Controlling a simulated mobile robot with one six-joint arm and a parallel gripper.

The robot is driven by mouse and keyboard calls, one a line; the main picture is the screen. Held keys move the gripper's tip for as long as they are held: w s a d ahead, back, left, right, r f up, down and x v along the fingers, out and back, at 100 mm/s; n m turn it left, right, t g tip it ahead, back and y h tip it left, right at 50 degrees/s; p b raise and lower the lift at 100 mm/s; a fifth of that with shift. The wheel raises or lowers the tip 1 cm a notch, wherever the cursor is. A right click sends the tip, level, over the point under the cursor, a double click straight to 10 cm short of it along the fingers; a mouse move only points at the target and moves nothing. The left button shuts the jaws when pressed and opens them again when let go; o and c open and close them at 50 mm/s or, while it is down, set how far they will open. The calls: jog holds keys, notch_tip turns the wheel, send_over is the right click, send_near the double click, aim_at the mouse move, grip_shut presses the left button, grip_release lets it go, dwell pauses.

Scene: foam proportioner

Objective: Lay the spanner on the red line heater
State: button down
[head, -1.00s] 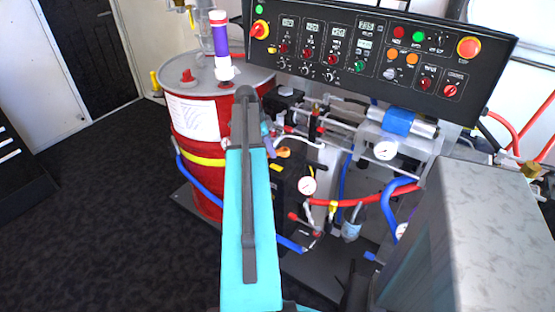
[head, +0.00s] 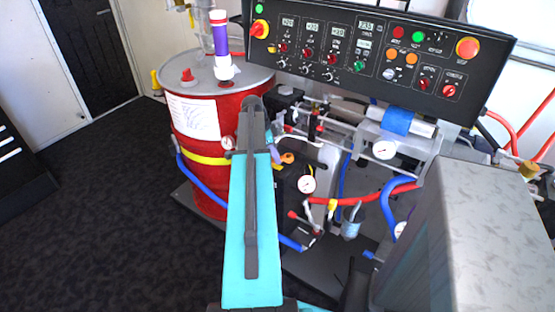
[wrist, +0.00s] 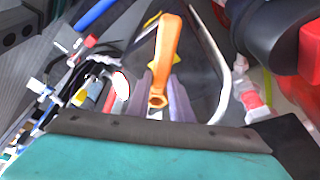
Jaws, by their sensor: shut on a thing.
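An orange spanner (wrist: 167,45) is in the wrist view, its ring end low between the purple-grey fingers of my gripper (wrist: 160,95) and its shank pointing up the picture. The gripper is shut on it. In the head view my gripper (head: 274,153) is mostly hidden behind my turquoise arm, and a bit of the orange spanner (head: 287,158) shows to its right, in front of the machine's pipework. I cannot tell for certain which part is the red line heater.
A red drum (head: 205,135) with a purple-and-white cylinder (head: 219,45) on top stands left of my arm. The control panel (head: 380,55) spans the back. Gauges (head: 306,184), red hoses (head: 365,198) and blue hoses crowd the middle. A grey box (head: 485,225) fills the right front.

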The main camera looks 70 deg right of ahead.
jog(key=shift+f, duration=0.9)
jog(key=shift+s+d+f+p, duration=0.2)
jog(key=shift+p, duration=0.2)
jog(key=shift+s+f, duration=0.1)
jog(key=shift+f, duration=0.1)
jog(key=shift+f, duration=0.15)
jog(key=c, duration=1.6)
grip_release()
jog(key=shift+o, duration=0.2)
jog(key=b+v, duration=0.2)
jog(key=v, duration=1)
jog(key=shift+r, duration=0.2)
